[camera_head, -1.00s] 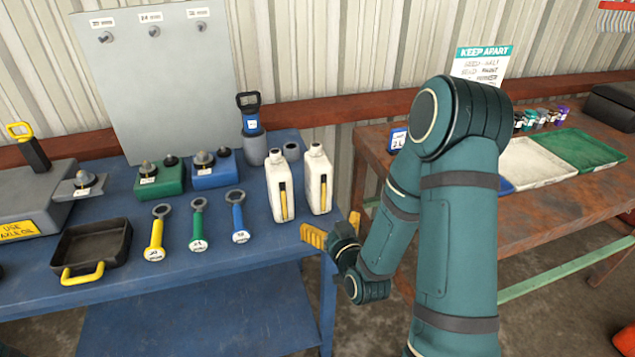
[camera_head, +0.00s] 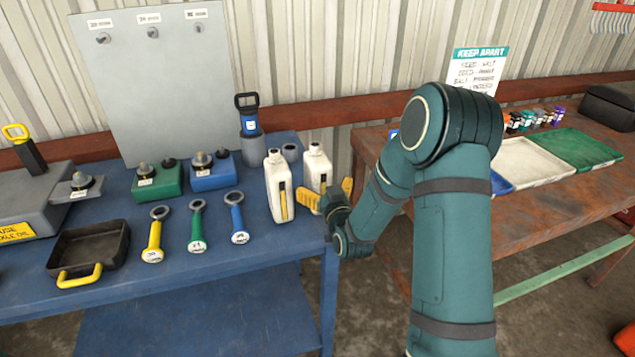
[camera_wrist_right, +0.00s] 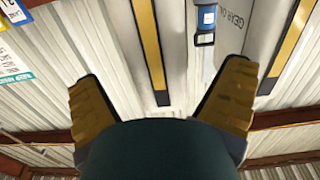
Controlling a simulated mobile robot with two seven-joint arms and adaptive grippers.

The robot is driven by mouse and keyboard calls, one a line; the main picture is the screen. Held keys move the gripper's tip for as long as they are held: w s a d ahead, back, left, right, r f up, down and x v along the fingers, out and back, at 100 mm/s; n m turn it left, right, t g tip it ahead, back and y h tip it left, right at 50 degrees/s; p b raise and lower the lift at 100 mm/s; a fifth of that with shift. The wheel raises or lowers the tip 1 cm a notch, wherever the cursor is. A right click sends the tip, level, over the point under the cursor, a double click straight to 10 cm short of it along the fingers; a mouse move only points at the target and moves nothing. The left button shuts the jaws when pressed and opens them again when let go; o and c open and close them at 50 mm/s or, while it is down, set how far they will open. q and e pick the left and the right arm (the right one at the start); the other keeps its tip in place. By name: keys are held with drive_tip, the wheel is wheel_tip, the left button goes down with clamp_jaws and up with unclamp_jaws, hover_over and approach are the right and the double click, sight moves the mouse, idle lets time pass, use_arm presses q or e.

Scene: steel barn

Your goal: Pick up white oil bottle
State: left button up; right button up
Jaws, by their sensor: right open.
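Two white bottles with yellow strips stand upright on the blue table: the left one (camera_head: 276,186) and the right one (camera_head: 317,166). My right gripper (camera_head: 327,194) is open and empty at the right bottle, its yellow fingers spread before and beside it. The gripper hides the lower part of that bottle. In the right wrist view, the open fingers (camera_wrist_right: 160,85) spread below a bottle's yellow strip (camera_wrist_right: 152,50). The other bottle shows at right with a second strip and partly readable "GEAR O" lettering. Contact cannot be told. My left gripper is not in view.
Yellow, green and blue ring-ended tools (camera_head: 197,228) lie left of the bottles, near a black tray (camera_head: 90,250). A grey-blue handheld device (camera_head: 249,125) stands behind. A wooden bench (camera_head: 540,210) with trays is at right, beyond a gap.

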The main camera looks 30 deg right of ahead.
drive_tip(key=x, duration=0.3)
drive_tip(key=shift+w+d+f, duration=0.1)
drive_tip(key=shift+w, duration=0.1)
drive_tip(key=c, duration=1.4)
